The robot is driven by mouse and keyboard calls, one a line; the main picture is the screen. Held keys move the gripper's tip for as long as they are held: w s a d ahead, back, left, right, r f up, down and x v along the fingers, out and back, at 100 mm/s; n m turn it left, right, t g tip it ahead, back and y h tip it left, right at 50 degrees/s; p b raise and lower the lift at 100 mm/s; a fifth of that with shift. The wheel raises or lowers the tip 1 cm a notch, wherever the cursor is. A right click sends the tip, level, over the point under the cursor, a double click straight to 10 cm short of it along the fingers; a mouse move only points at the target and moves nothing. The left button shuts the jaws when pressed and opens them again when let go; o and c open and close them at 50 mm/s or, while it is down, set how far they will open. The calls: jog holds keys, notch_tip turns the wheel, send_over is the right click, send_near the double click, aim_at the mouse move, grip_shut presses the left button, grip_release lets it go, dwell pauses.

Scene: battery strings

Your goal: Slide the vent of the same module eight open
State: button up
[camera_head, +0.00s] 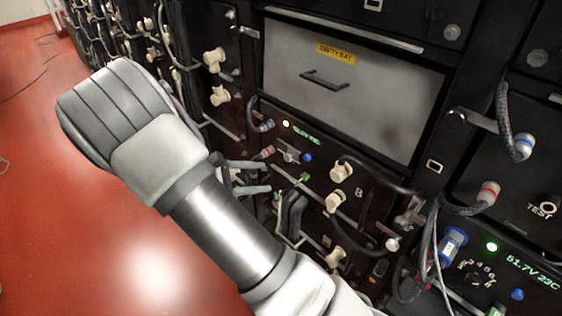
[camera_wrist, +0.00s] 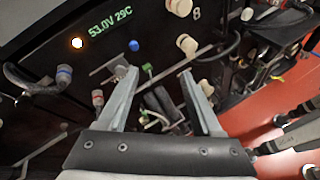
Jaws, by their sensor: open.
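Module eight is a black panel with a white 8 (camera_wrist: 197,14), a lit amber lamp (camera_wrist: 77,43) and a green readout of 53.0V 29C (camera_wrist: 111,24). It also shows in the head view (camera_head: 358,192), below the empty bay. A small grey tab on a pale strip (camera_wrist: 121,71) looks like the vent slide, but I cannot tell for sure or read its position. The same part shows in the head view (camera_head: 288,153). My gripper (camera_wrist: 158,76) is open and empty in front of this panel. Its left fingertip overlaps the tab's lower edge; contact is unclear. It also shows in the head view (camera_head: 268,177).
Blue (camera_wrist: 134,45) and green (camera_wrist: 147,67) parts sit near the fingertips. Cream knobs (camera_wrist: 187,44), a black handle and hanging cables crowd the panel. The drawer marked EMPTY BAY (camera_head: 350,85) is above. Open red floor (camera_head: 60,200) lies left.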

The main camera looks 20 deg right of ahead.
aim_at(286, 158)
jog(key=w+a+f+n+t+h+b, duration=0.2)
jog(key=w+a+f+n+t+h, duration=0.3)
jog(key=f, duration=0.3)
jog(key=shift+n+t+y, duration=0.4)
jog(key=shift+n+y, duration=0.3)
jog(key=b+x, duration=0.1)
jog(key=x, duration=1.7)
jog(key=shift+w+d+f+b, duration=0.1)
jog(key=shift+d+f+b, duration=0.05)
jog(key=shift+d+b, duration=0.15)
jog(key=shift+c, duration=0.4)
grip_shut()
